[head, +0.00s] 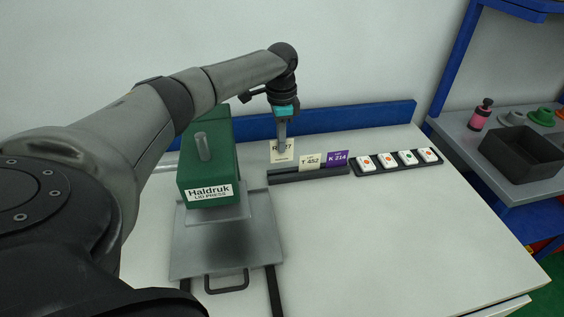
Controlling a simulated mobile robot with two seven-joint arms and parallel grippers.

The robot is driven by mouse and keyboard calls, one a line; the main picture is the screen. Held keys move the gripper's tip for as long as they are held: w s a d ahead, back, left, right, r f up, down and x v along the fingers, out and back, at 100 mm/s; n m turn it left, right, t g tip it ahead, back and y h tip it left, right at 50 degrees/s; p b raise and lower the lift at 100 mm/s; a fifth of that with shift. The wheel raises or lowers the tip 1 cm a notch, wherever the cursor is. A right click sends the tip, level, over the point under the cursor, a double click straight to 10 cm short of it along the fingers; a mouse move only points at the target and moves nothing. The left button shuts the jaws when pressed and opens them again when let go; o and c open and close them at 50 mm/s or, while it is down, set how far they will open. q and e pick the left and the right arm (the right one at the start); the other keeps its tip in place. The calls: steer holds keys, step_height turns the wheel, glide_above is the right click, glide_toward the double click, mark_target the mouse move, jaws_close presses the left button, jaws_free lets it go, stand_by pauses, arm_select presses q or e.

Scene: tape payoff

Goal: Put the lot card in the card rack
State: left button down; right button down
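A cream lot card (283,158) with partly covered print is upright at the left end of the card rack. My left gripper (282,147) points down over the card's upper middle, its narrow fingers together on it; it looks shut on the card. The card's lower edge shows just above the dark card rack (310,175); I cannot tell whether they touch. In the rack stand a cream card (310,162) marked T 452 and a purple card (338,159) marked K 214. My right gripper is not in view.
A green Haldruk press (207,165) with a grey plate (225,245) stands left of the rack. A dark strip (398,163) with several white pieces lies right of it. A blue rail (350,118) runs behind. The table's front right is clear.

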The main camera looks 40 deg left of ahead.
mark_target(281, 160)
arm_select(q)
step_height(281, 160, down, 6)
steer(key=shift+f+b, duration=0.2)
steer(key=shift+b, duration=0.4)
steer(key=shift+r, duration=0.1)
steer(key=c, duration=1.1)
jaws_free()
step_height(281, 160, up, 12)
steer(key=shift+p, duration=1.15)
